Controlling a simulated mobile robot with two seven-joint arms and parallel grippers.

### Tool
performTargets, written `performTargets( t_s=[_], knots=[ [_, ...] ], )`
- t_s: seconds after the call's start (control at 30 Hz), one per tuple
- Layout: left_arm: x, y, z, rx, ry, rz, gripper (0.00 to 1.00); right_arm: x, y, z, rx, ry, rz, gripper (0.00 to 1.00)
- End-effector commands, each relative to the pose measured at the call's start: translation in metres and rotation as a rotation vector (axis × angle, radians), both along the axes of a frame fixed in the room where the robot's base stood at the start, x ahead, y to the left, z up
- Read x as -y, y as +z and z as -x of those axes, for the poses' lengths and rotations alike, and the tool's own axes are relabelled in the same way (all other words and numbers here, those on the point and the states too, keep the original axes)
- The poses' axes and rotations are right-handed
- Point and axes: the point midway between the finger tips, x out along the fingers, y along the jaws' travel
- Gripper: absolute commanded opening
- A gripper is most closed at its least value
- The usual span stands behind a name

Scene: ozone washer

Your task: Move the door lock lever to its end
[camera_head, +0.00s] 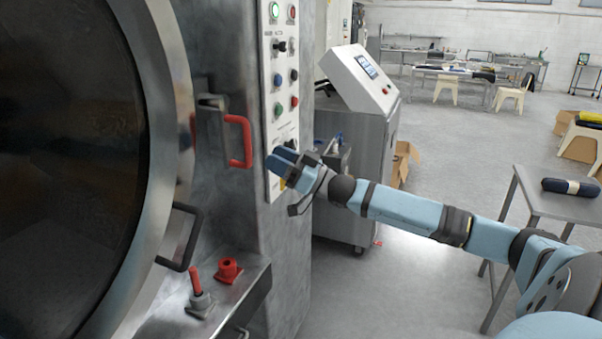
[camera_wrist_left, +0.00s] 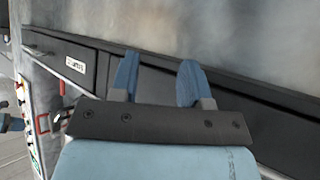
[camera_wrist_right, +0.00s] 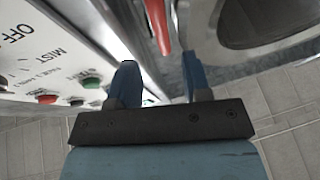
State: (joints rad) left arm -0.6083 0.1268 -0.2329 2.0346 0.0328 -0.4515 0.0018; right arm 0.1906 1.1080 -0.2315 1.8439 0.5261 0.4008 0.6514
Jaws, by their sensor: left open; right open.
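A red U-shaped handle (camera_head: 238,140) is mounted on the machine front beside the round door (camera_head: 70,150). A shorter red-gripped lever (camera_head: 196,282) stands on the ledge below. I cannot tell for certain which is the door lock lever. My right gripper (camera_head: 283,162) is open and empty at the lower control panel, right of the red handle and apart from it. In the right wrist view, a red bar (camera_wrist_right: 158,25) lies beyond the open fingers (camera_wrist_right: 160,82). My left gripper (camera_wrist_left: 158,82) shows only in its wrist view, open and empty, near a dark grey machine surface.
The control panel (camera_head: 281,75) with buttons and knobs is close to my right gripper. A black door handle (camera_head: 183,237) and a red fitting (camera_head: 228,270) are at lower left. A console cabinet (camera_head: 360,130) stands behind my right arm.

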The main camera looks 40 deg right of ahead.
Motion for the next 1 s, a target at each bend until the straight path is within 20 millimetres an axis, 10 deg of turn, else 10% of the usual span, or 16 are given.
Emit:
performTargets(
  t_s=[1.0],
  knots=[
    [0.0, -0.004, -0.001, -0.005, -0.001, 0.002, 0.43, 0.031, -0.024, 0.045, 0.001, 0.0, 0.001, 0.44]
  ],
)
